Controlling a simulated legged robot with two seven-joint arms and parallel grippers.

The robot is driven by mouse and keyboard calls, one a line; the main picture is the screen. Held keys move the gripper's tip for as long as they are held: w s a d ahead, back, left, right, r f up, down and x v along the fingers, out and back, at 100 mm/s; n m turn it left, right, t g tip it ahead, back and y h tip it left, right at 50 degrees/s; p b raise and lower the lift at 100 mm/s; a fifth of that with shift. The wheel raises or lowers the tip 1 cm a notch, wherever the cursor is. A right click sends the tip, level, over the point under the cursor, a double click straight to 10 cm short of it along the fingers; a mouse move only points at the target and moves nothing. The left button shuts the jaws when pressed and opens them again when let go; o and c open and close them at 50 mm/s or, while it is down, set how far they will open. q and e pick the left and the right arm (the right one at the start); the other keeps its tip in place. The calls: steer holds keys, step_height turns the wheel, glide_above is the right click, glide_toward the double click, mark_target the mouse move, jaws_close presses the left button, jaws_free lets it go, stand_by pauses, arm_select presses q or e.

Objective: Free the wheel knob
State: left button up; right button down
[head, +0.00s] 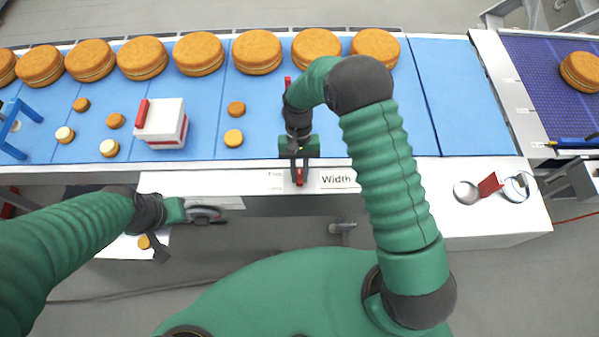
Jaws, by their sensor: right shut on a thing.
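A white panel (230,182) along the front of the belt carries the word "Width" and smaller text too small to read surely. A small red lever (299,177) stands on this panel, left of "Width". My right gripper (299,165) is shut on the red lever, which its fingers partly hide.
A blue belt (340,125) carries several large filled rounds (257,52) and small rounds. A white and red box (165,124) and a blue frame (13,130) stand on it. At right are a white ledge (500,215) with a red piece (490,185) and a purple belt (540,75).

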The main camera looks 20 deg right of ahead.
steer(key=shift+w+r, duration=0.1)
steer(key=shift+w, duration=0.15)
steer(key=c, duration=1.6)
jaws_free()
steer(key=shift+o, duration=1.4)
steer(key=shift+w+d+r, duration=0.1)
steer(key=shift+r, duration=0.2)
steer(key=b+v, duration=0.2)
steer(key=v, duration=1.4)
steer(key=shift+b, duration=0.3)
